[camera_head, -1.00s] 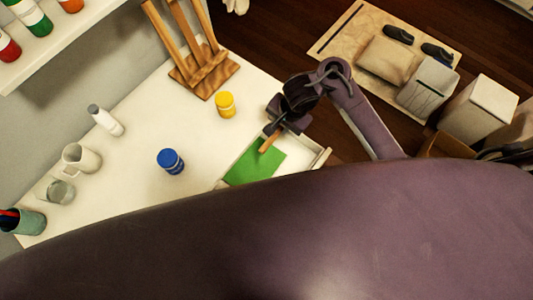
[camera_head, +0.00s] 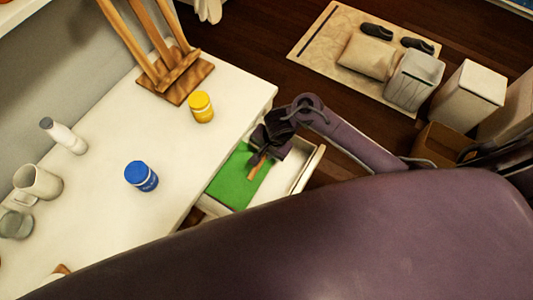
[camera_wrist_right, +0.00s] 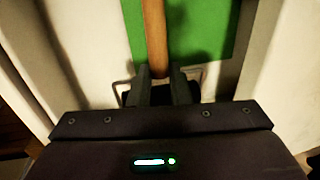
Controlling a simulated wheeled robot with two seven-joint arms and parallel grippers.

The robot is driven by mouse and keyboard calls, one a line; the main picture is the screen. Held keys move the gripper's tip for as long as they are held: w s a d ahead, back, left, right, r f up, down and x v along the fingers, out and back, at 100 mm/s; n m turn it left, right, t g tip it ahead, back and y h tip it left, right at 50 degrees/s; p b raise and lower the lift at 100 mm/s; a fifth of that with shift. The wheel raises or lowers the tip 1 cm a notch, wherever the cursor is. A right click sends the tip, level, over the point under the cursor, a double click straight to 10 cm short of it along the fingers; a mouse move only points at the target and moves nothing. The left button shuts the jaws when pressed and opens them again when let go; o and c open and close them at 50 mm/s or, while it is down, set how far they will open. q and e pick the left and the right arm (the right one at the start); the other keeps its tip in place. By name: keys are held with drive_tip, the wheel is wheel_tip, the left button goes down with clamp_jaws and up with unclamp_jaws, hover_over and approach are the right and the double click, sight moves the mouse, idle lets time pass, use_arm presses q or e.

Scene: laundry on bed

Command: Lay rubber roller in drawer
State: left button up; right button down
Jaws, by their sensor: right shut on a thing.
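The rubber roller has a wooden handle (camera_head: 259,168), which also shows in the right wrist view (camera_wrist_right: 155,38). My right gripper (camera_head: 267,153) is shut on the roller, near the handle's base. In the wrist view a bent metal frame and a dark part show beside and behind the fingers (camera_wrist_right: 159,86). The open drawer (camera_head: 309,168) has pale walls and a green sheet (camera_head: 230,181) in it. The gripper and roller are over the drawer, with the handle in front of the green sheet. I cannot tell whether the roller touches it. My left gripper is not in view.
The white table (camera_head: 110,120) holds a yellow jar (camera_head: 201,108), a blue jar (camera_head: 141,177), a white bottle (camera_head: 64,136), a pitcher (camera_head: 38,182) and a wooden easel (camera_head: 178,75). Bins and a mat (camera_head: 322,42) lie on the dark floor at right.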

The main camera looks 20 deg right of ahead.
drive_tip(key=shift+f, duration=0.35)
drive_tip(key=shift+f, duration=0.5)
drive_tip(key=c, duration=1.3)
unclamp_jaws()
drive_tip(key=shift+c, duration=0.2)
wheel_tip(320, 180, up, 13)
drive_tip(key=s+d+p, duration=0.1)
drive_tip(key=p, duration=0.6)
drive_tip(key=shift+s+d, duration=0.3)
drive_tip(key=shift+s, duration=0.1)
